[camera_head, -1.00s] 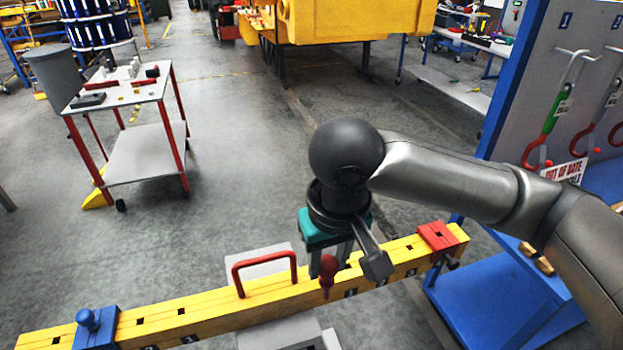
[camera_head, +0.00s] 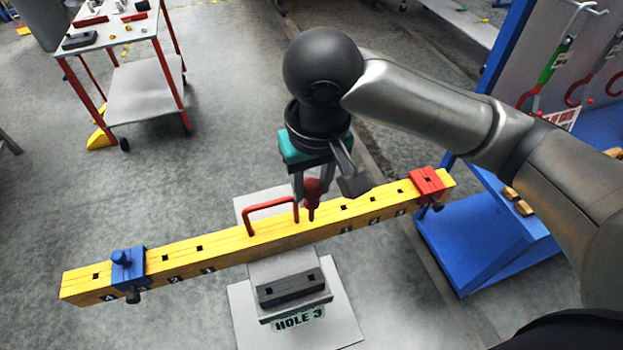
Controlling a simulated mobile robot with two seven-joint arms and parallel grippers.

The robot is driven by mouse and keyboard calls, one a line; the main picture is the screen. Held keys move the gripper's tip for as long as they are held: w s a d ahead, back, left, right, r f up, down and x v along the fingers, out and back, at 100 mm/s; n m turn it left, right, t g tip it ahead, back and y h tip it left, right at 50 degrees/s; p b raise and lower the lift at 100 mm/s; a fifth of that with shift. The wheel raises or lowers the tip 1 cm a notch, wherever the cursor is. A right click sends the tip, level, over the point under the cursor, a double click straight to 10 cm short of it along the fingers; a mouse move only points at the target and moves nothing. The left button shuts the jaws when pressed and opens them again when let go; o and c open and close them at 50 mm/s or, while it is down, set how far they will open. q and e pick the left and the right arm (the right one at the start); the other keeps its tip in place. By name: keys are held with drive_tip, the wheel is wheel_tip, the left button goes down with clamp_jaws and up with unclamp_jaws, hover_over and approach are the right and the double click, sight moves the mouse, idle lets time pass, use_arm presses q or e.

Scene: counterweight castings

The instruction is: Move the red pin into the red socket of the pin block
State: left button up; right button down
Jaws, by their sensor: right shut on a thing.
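The red pin (camera_head: 313,187) has a rounded head and a narrow lower end. My right gripper (camera_head: 306,190) is shut on it, pointing down above the yellow beam. The pin's lower end overlaps the beam's top; I cannot tell whether it is in a hole. A dark block (camera_head: 292,288) with two square holes, perhaps the pin block, sits on a grey stand in front of the beam. I cannot make out a red socket on it. My left gripper is out of view.
The yellow beam (camera_head: 222,252) carries a red handle (camera_head: 270,204), a blue clamp (camera_head: 129,268) and a red clamp (camera_head: 427,182). A sign (camera_head: 299,318) reads "HOLE 3". A blue rack (camera_head: 490,240) stands right; a red-legged cart (camera_head: 147,90) stands back left.

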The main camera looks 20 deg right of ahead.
drive_tip(key=shift+f, duration=0.15)
drive_tip(key=shift+f+b, duration=5.35)
drive_tip(key=shift+f, duration=10.9)
drive_tip(key=shift+c, duration=2.2)
unclamp_jaws()
